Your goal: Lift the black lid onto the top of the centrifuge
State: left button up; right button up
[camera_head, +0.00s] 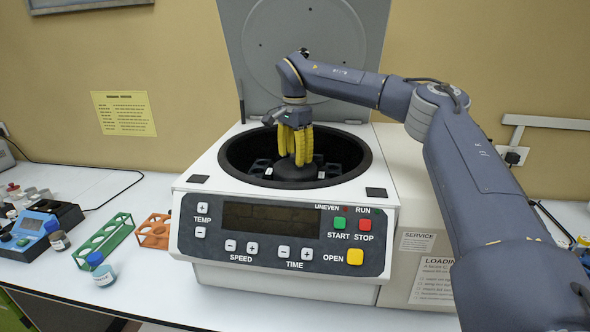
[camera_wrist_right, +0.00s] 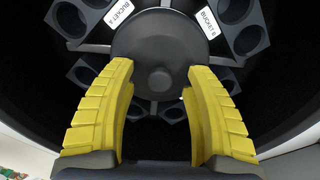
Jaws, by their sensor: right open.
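The white centrifuge (camera_head: 285,279) stands on the bench, with its grey hinged cover (camera_head: 345,45) raised behind it. In its round bowl is a dark disc with a small central knob, the black lid (camera_head: 296,174), seated over the middle of the rotor. In the right wrist view the lid (camera_wrist_right: 158,48) shows between the yellow fingers. My right gripper (camera_head: 295,162) points down into the bowl above the lid. It is open, its fingers (camera_wrist_right: 160,75) on either side of the knob with gaps, and it holds nothing. My left gripper is out of view.
Rotor buckets (camera_wrist_right: 240,28) surround the lid, and the bowl rim (camera_head: 365,160) encloses the gripper. A green rack (camera_head: 103,237), an orange rack (camera_head: 154,232) and a capped jar (camera_head: 104,275) stand at the left. Bench space in front of the racks is partly clear.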

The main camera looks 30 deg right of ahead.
jog(key=shift+f, duration=0.2)
grip_shut()
dwell(0.3)
